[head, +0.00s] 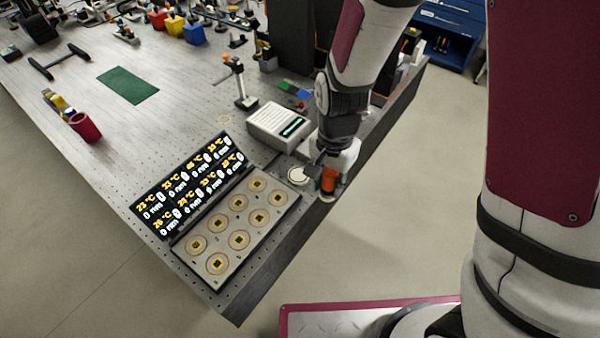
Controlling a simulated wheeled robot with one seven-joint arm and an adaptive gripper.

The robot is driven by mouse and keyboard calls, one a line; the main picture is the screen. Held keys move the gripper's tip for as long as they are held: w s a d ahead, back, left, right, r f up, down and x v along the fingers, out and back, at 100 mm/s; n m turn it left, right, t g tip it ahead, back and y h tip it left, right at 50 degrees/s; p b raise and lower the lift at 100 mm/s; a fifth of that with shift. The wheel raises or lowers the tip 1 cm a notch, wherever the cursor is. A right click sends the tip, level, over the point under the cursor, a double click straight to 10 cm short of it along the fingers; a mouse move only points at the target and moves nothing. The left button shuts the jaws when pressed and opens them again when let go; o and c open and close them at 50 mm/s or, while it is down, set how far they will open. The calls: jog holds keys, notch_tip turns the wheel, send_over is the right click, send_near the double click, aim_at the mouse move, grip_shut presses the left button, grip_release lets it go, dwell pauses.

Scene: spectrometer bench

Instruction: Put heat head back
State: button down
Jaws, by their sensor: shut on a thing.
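The heat head appears to be the small orange cylinder (329,180) near the bench's right edge. My gripper (325,170) is shut on it and points down from above. A pale round piece shows just under the orange cylinder; I cannot tell whether they touch. The fingertips are small and partly hidden by the cylinder and my wrist.
A white round pad (298,175) lies just left of the gripper. A plate with several gold-ringed wells (236,240) and a lit display panel (168,222) sit in front. A white box with a screen (270,120) stands behind. The bench edge is close at right.

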jog(key=s+a+m, duration=0.1)
jog(key=s+m, duration=0.1)
jog(key=s, duration=0.4)
jog(key=w+a, duration=0.1)
jog(key=w, duration=0.4)
jog(key=w+a, duration=0.2)
jog(key=w, duration=0.3)
jog(key=w+a, duration=0.2)
jog(key=w, duration=0.3)
jog(key=shift+a+f+p, duration=0.2)
jog(key=shift+f+p, duration=0.1)
jog(key=shift+w+f+p, duration=0.1)
jog(key=shift+f+p, duration=0.3)
jog(key=shift+f, duration=1.35)
jog(key=shift+f, duration=0.1)
jog(key=c, duration=1.2)
grip_release()
jog(key=shift+f, duration=0.1)
